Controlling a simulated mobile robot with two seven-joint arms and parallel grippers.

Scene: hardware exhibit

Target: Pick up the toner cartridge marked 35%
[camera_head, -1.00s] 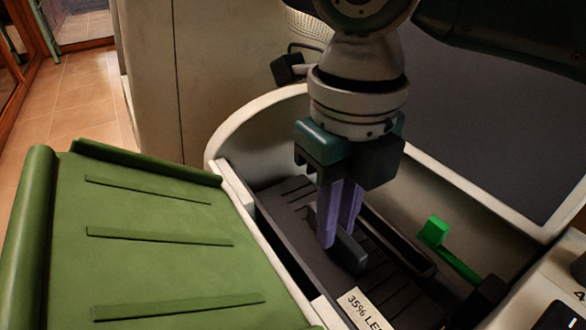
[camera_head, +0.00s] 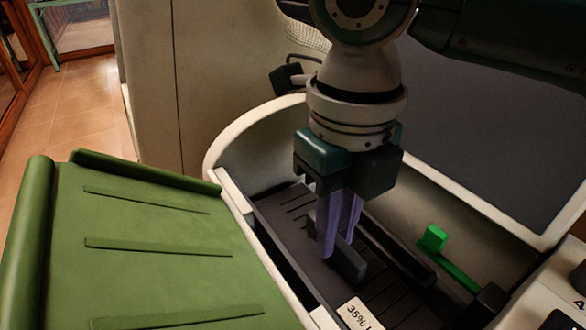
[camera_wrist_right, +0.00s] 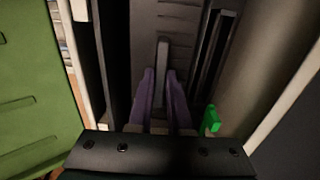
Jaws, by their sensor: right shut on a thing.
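The dark toner cartridge (camera_head: 285,208) lies inside the open printer bay, with a white label (camera_head: 356,312) reading "35%" at its near end. A raised grey handle (camera_head: 348,262) stands on its top. My right gripper (camera_head: 337,238) points down into the bay, its purple fingers shut on the handle. In the right wrist view the fingers (camera_wrist_right: 160,95) sit on either side of the handle (camera_wrist_right: 162,60). My left gripper is not in view.
A green ribbed flap (camera_head: 150,240) lies open left of the bay. A bright green lever (camera_head: 433,238) stands to the right inside it. The pale bay rim (camera_head: 235,135) curves behind my gripper. Tiled floor (camera_head: 85,110) shows at the far left.

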